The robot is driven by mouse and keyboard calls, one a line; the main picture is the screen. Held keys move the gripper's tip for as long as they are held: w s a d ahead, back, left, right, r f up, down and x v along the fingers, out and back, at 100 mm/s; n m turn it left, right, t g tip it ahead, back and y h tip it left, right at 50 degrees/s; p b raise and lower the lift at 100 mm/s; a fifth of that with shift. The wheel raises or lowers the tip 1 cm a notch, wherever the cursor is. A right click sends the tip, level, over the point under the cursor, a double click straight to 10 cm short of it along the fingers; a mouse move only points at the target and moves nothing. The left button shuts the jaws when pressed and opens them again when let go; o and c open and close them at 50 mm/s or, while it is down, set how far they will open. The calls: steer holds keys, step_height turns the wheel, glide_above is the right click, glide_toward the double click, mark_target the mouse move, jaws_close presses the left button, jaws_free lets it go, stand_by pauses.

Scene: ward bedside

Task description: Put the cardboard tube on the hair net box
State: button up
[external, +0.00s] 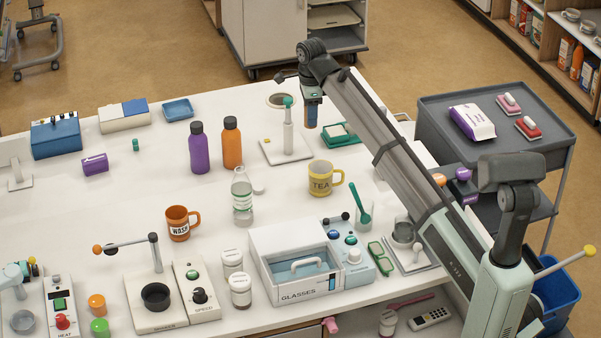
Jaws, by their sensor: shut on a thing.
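My gripper (311,93) hangs at the end of the arm over the back of the white table. It is shut on a narrow brown upright thing, which looks like the cardboard tube (311,117). Its upper part is hidden by the gripper, and I cannot tell whether its lower end touches the table. No box has a readable hair net label. A low white and blue box (124,116) lies at the back left, and a blue box (56,138) stands left of it; I cannot tell whether either is the hair net box.
A white stand with a post (288,140) is just left of and in front of the held thing; a green-topped item (340,133) is to its right. Orange (232,143) and purple (199,148) bottles stand between gripper and boxes. A yellow mug (321,178) is in front.

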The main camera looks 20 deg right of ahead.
steer(key=w+d, duration=0.3)
steer(key=d, duration=2.7)
steer(key=shift+w+a+f, duration=0.1)
steer(key=shift+a+f, duration=0.05)
steer(key=shift+f, duration=10.35)
steer(key=shift+f, duration=0.1)
steer(key=o, duration=1.1)
step_height(320, 180, up, 12)
